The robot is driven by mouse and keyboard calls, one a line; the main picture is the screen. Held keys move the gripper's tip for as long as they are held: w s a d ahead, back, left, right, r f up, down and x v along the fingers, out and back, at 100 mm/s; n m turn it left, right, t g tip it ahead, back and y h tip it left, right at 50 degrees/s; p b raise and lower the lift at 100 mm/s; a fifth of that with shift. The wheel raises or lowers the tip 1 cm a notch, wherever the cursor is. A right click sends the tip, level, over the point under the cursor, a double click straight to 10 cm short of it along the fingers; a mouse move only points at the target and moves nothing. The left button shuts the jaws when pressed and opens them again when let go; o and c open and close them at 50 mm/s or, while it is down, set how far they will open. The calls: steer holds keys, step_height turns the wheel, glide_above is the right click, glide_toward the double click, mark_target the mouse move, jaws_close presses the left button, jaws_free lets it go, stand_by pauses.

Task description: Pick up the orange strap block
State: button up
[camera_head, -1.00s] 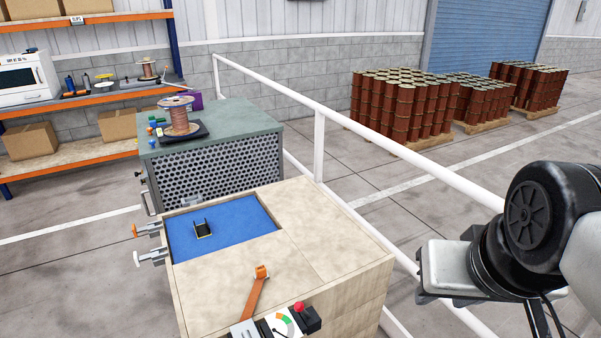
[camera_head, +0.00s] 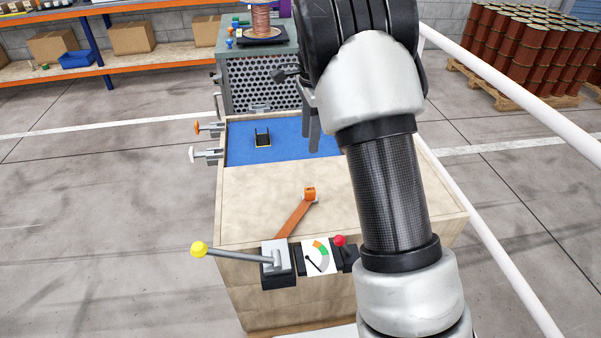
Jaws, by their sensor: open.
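The orange strap block (camera_head: 309,193) is small and sits on the pale wooden bench top (camera_head: 255,205). It is at the upper end of a flat brown-orange strap (camera_head: 294,217), which runs down to the lever base at the front edge. My gripper (camera_head: 314,148) hangs over the blue mat, up and behind the block in the picture. Its grey fingers point down, apart from the block, with nothing seen between them. My arm hides part of the gripper and the bench's right side.
A yellow-knobbed lever (camera_head: 235,255), a gauge (camera_head: 319,257) and a red knob (camera_head: 340,240) stand at the front edge. Toggle clamps (camera_head: 207,154) line the left side. A white rail runs along the right.

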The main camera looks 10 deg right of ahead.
step_height(320, 180, down, 4)
steer(key=w+m, duration=0.1)
steer(key=w, duration=0.1)
steer(key=b, duration=0.2)
glide_above(310, 189)
steer(key=f, duration=1.1)
steer(key=shift+w+a+f, duration=0.25)
steer(key=shift+a+f, duration=0.05)
steer(key=shift+a, duration=0.1)
steer(key=f, duration=0.3)
steer(key=d+f, duration=0.1)
steer(key=f, duration=0.1)
steer(key=shift+s, duration=0.35)
steer(key=shift+f, duration=0.3)
jaws_close()
